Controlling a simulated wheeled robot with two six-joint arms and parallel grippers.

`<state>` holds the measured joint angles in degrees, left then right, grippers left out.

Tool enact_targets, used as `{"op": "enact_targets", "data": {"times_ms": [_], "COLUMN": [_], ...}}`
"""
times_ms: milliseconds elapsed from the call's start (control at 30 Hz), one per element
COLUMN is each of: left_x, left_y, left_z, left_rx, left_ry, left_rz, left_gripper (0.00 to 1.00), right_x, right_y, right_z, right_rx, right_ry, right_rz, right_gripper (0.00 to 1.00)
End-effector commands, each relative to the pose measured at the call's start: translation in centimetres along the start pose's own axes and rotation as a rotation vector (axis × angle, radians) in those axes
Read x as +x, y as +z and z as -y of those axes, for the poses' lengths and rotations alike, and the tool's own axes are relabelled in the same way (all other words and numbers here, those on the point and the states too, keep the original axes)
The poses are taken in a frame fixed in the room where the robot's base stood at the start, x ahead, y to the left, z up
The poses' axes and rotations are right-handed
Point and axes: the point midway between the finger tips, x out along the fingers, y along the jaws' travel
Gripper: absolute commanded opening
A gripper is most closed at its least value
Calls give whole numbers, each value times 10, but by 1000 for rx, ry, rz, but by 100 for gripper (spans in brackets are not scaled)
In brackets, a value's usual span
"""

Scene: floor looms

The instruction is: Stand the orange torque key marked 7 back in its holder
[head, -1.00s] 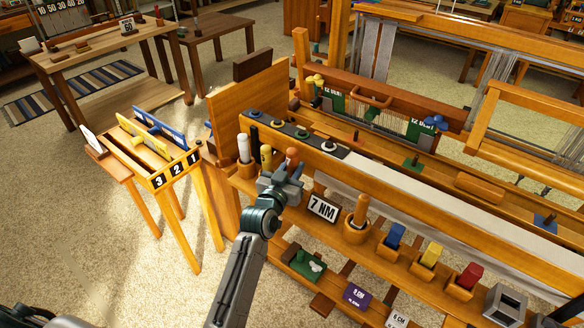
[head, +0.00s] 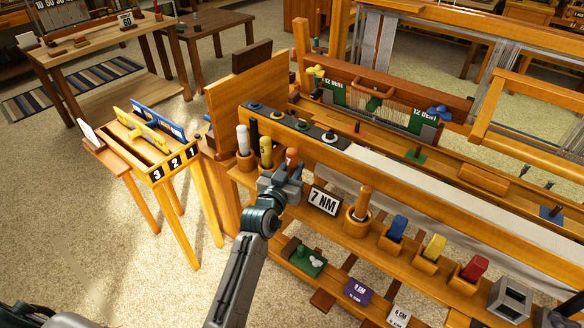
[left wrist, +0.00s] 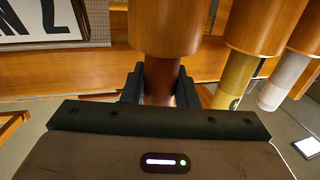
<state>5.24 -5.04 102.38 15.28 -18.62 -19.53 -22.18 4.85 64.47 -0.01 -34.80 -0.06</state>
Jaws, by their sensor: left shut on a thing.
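My left gripper (head: 288,178) is shut on the orange torque key (head: 292,155), whose rounded top shows above the jaws at the front rail of the loom. In the left wrist view, which looks upside down, the jaws (left wrist: 160,84) clasp the key's dark orange-brown shaft (left wrist: 160,75). It lines up with a wooden cup holder (left wrist: 165,25). I cannot tell how deep the key sits in the cup. A sign reading 7 NM (head: 323,200) stands just right of the gripper.
White (head: 243,140), black (head: 254,135) and yellow (head: 266,152) keys stand close on the left. A wooden pot with a handle (head: 357,221) and blue, yellow and red blocks (head: 433,247) in wooden holders stand to the right. A small numbered rack (head: 170,165) is at left.

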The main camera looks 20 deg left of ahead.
Motion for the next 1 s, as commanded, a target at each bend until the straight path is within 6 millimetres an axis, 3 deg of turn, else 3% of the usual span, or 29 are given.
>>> {"op": "enact_targets", "data": {"times_ms": [467, 500, 600, 1000], "left_x": [0, 0, 0, 0], "left_y": [0, 0, 0, 1], "left_z": [0, 0, 0, 0], "left_rx": [0, 0, 0, 0], "left_ry": [0, 0, 0, 0], "left_rz": [-1, -1, -1, 0], "left_gripper": [0, 34, 52, 52], "right_x": [0, 0, 0, 0], "right_y": [0, 0, 0, 0], "right_z": [0, 0, 0, 0], "right_rx": [0, 0, 0, 0], "right_ry": [0, 0, 0, 0], "right_rz": [0, 0, 0, 0], "right_gripper": [36, 36, 36, 36]}}
